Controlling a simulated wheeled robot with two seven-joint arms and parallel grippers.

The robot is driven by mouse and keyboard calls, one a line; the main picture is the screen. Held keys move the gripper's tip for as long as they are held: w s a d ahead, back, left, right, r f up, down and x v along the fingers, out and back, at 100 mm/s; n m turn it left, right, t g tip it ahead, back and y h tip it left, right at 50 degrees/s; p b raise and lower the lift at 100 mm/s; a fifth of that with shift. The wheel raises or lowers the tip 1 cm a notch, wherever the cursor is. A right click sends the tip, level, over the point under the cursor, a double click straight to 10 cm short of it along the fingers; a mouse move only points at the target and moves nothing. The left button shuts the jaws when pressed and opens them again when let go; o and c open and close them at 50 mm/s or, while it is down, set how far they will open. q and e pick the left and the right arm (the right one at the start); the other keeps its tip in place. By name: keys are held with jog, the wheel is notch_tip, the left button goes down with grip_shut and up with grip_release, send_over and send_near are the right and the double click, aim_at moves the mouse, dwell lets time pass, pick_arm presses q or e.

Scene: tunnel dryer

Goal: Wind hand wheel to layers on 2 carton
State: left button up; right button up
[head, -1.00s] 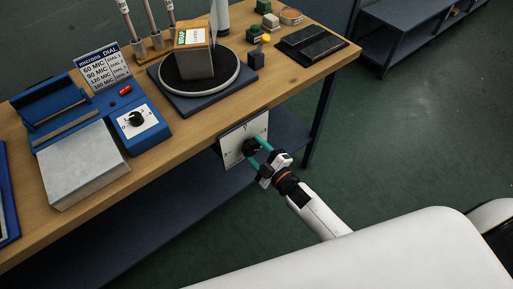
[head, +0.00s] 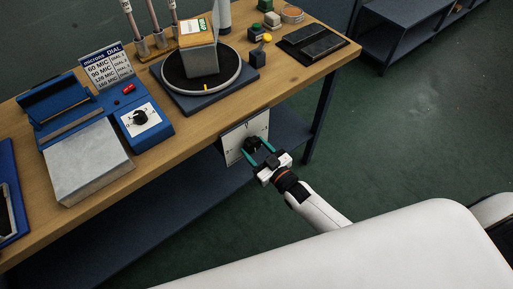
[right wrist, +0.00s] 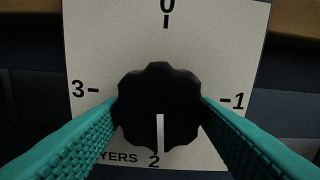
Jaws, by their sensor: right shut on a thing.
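The hand wheel is a black scalloped knob (right wrist: 160,88) with a white pointer line. It sits on a white plate (right wrist: 225,45) marked 0, 1, 2 and 3, with LAYERS partly hidden. The pointer faces down at the 2. The plate (head: 233,148) hangs on the table's front edge in the head view. My right gripper (head: 256,149) is shut on the knob, one teal finger on each side, as the right wrist view (right wrist: 160,105) also shows. The carton (head: 202,58), with a green and white label on top, stands on the round black turntable (head: 174,80). My left gripper is out of view.
A blue device with a dial (head: 140,117) and a grey plate stands left on the wooden table. A microns chart (head: 106,66) is behind it. Small buttons (head: 256,57) and a black two-panel pad (head: 314,42) are right of the turntable.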

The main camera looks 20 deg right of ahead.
jog(key=shift+m, duration=0.4)
jog(key=o, duration=1)
jog(key=shift+s, duration=0.1)
jog(key=v, duration=1.1)
jog(key=shift+s+d, duration=0.15)
jog(key=shift+s, duration=0.25)
